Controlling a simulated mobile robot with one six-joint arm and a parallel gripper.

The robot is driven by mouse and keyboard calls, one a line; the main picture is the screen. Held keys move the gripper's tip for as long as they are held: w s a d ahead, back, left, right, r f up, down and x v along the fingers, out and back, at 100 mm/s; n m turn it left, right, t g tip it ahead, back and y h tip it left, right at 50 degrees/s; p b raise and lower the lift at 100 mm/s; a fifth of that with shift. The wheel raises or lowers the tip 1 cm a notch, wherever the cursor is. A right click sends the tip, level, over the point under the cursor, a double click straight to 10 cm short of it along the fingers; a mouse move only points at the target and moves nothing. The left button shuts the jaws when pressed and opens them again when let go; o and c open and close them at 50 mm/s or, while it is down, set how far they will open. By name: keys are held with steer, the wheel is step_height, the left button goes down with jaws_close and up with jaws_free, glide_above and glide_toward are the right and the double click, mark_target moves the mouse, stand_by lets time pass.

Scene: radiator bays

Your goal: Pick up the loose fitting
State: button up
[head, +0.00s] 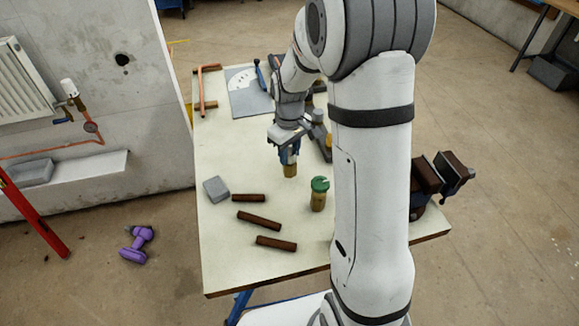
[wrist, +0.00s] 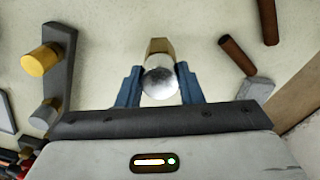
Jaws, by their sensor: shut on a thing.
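My gripper (head: 289,160) is over the middle of the workbench, pointing down. In the wrist view its two blue fingers (wrist: 160,88) are shut on the loose fitting (wrist: 160,78), a piece with a silvery round end and a brass-coloured body. In the head view the brass-coloured lower end of the fitting (head: 290,170) shows below the fingers. I cannot tell from these views whether it touches the bench top.
The bench (head: 225,240) carries several rusty pipe pieces (head: 258,220), a grey block (head: 216,189), a green-topped jar (head: 318,195) and a dark vise (head: 430,180). A grey rack (wrist: 58,75) with a brass piece (wrist: 41,60) stands beside my gripper.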

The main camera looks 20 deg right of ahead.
steer(key=shift+r, duration=0.1)
steer(key=shift+r+p, duration=1.45)
steer(key=shift+r, duration=0.75)
